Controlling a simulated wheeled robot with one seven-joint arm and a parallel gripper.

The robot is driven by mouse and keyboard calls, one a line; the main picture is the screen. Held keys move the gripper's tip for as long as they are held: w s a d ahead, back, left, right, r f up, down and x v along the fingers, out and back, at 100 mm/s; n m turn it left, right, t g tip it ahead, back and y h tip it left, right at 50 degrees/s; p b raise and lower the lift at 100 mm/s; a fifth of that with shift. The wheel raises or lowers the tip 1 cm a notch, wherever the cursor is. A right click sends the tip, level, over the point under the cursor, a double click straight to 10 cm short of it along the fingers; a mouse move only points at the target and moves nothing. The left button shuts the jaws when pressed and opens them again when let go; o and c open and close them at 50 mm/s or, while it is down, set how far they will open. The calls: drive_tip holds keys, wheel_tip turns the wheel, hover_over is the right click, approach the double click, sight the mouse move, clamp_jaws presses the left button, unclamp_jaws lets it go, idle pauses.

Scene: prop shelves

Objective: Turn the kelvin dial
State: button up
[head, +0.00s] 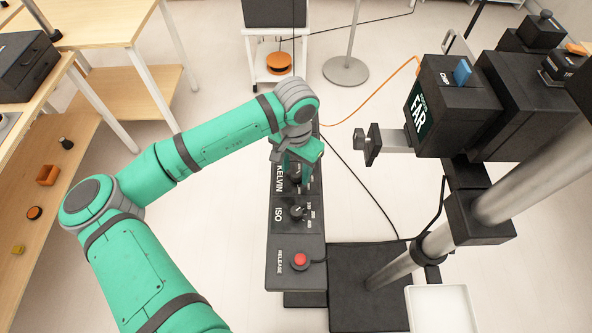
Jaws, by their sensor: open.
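The kelvin dial (295,175) is a black knob on a dark control panel (296,245), next to the white word KELVIN. My gripper (294,164) is over the far part of the panel, right at the kelvin dial, with its fingers pointing down. It is open. The fingertips are small and partly hidden by the wrist, so I cannot tell whether they touch the dial or stand around it. The ISO dial (297,212) is a similar black knob nearer to me on the same panel. A red release button (300,260) sits at the panel's near end.
A black box marked FAR (421,115) and a clamp (372,145) hang on a stand right of the panel. A white tray (441,308) is at the lower right. Wooden shelves (95,190) with small objects are at left. Cables cross the pale floor beyond the panel.

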drive_tip(key=shift+w+f, duration=0.1)
drive_tip(key=shift+f, duration=0.55)
drive_tip(key=c, duration=1.1)
drive_tip(key=shift+o, duration=0.3)
drive_tip(key=shift+w, duration=0.15)
drive_tip(key=shift+m, duration=0.3)
drive_tip(key=m, duration=0.3)
drive_tip(key=shift+a, duration=0.1)
drive_tip(key=shift+m, duration=2)
